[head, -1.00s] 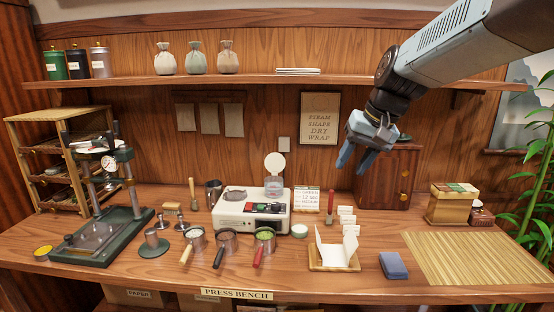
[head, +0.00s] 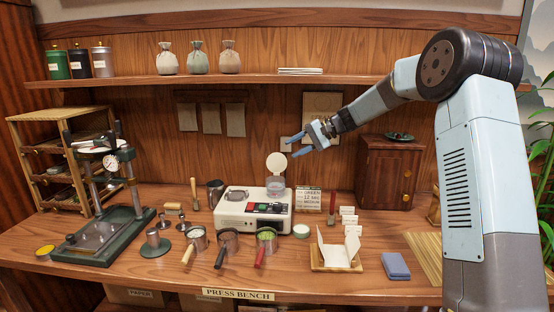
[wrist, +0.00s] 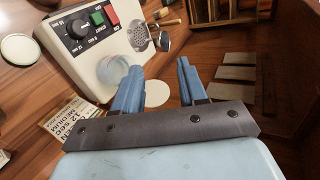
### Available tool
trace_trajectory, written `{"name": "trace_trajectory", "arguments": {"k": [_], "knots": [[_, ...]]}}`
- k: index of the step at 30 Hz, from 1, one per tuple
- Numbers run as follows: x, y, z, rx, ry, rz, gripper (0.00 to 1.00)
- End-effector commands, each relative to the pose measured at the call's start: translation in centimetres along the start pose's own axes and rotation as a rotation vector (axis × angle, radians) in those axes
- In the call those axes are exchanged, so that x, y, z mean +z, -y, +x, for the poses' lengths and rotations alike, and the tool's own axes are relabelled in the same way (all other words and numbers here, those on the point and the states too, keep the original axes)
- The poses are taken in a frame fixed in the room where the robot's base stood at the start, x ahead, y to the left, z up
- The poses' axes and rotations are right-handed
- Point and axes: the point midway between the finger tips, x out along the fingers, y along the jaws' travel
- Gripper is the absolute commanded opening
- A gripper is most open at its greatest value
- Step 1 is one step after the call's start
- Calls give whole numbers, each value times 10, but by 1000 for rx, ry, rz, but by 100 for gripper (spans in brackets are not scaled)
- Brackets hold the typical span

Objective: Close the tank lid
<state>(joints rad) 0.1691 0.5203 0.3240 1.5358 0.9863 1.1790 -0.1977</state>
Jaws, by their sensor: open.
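The steamer (head: 252,212) is a cream box with a dial and green and red buttons; the wrist view also shows it (wrist: 75,65). Its clear water tank (head: 274,188) stands at the back right of the box and appears in the wrist view (wrist: 113,70). The round cream tank lid (head: 276,163) stands open, upright above the tank's back. In the wrist view the lid (wrist: 157,93) is partly behind my fingers. My gripper (head: 289,148) is open and empty, just above and right of the lid. Its blue fingers (wrist: 161,68) show no contact with the lid.
A wooden cabinet (head: 388,172) stands farther right. Three handled cups (head: 228,240) sit in front. The shelf (head: 270,79) runs above. A green press (head: 105,205) is at left.

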Motion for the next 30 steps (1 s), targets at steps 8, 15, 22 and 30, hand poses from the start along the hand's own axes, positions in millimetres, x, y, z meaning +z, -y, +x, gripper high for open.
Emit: {"name": "trace_trajectory", "arguments": {"k": [8, 15, 22, 30], "knots": [[-80, -21, 25, -252, 30, 84, 42], [-128, -41, 33, -419, 34, 135, 42], [-139, -60, 40, -501, 68, 132, 42], [-137, -56, 55, -515, 85, 123, 42]]}}
